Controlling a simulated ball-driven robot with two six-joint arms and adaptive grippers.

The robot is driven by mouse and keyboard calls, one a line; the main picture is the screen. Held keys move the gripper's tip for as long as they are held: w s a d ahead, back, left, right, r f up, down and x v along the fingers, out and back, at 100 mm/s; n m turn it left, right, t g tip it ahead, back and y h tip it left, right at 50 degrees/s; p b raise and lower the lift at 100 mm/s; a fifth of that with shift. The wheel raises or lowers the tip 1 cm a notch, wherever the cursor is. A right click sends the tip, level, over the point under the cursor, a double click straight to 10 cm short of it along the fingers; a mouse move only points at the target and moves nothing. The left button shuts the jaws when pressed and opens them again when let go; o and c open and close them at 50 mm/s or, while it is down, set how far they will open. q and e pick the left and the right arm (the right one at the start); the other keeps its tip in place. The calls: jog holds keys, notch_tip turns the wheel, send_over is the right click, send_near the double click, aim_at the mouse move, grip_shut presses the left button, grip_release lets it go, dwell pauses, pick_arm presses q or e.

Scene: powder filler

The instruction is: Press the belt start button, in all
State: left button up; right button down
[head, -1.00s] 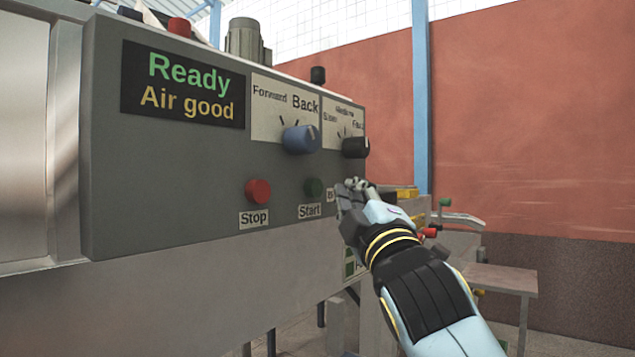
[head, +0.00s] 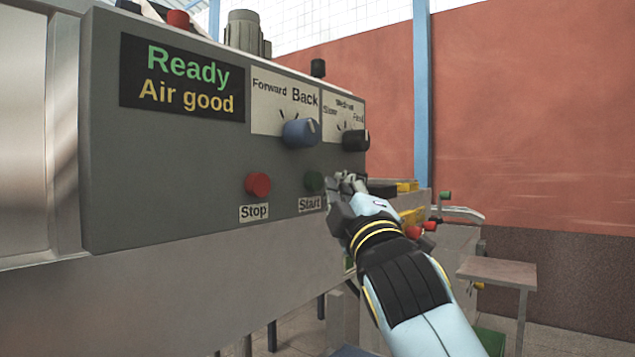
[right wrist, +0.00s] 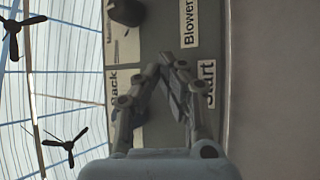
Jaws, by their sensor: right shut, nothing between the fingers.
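The green start button (head: 313,181) sits on the grey control panel above the "Start" label (head: 309,203). My right gripper (head: 338,183) is shut and empty, just right of the button in the head view. Its tips are close to the panel; I cannot tell whether they touch anything. In the right wrist view the shut fingertips (right wrist: 168,60) lie beside the "Start" label (right wrist: 208,84), and the green button is hidden behind the fingers. My left gripper is not in view.
A red stop button (head: 258,184) is left of the start button. A blue knob (head: 300,133) and a black knob (head: 355,140) stick out above. The display (head: 183,78) reads "Ready, Air good". A small table (head: 497,272) stands at right.

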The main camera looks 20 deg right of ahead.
jog(key=shift+w, duration=0.1)
dwell(0.7)
jog(key=shift+w+a, duration=0.2)
jog(key=shift+w, duration=0.05)
